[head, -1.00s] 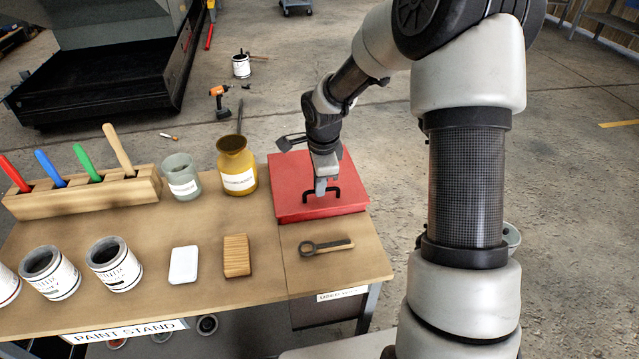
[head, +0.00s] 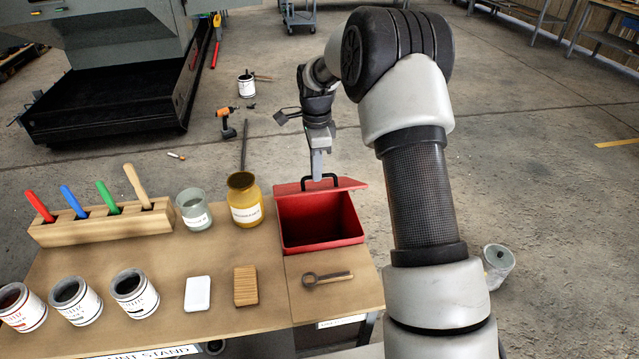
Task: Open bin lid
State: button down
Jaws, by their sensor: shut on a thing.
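The red bin (head: 325,241) stands at the right end of the table, and its dark red inside shows. Its red lid (head: 347,183) is raised and tilted up along the bin's far side. A black handle (head: 305,184) stands on the lid. My gripper (head: 317,176) is at the handle from above, shut on it. The exact finger contact is too small to make out.
A yellow labelled jar (head: 245,202) with a stick in it stands close left of the bin. A can opener-like tool (head: 328,278) lies in front of it. A wooden block (head: 245,287), a white block (head: 198,293) and paint cans (head: 134,293) stand further left.

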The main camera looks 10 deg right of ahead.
jog(key=w+r+p, duration=0.4)
jog(key=w+p, duration=0.6)
jog(key=w, duration=0.2)
jog(key=shift+w+r, duration=0.15)
jog(key=c, duration=2)
grip_release()
jog(key=shift+w+f, duration=0.1)
jog(key=shift+f, duration=0.1)
jog(key=shift+o, duration=0.8)
jog(key=shift+w, duration=0.15)
notch_tip(320, 180, up, 12)
jog(key=p, duration=0.2)
jog(key=shift+s+r, duration=0.25)
jog(key=shift+s, duration=0.15)
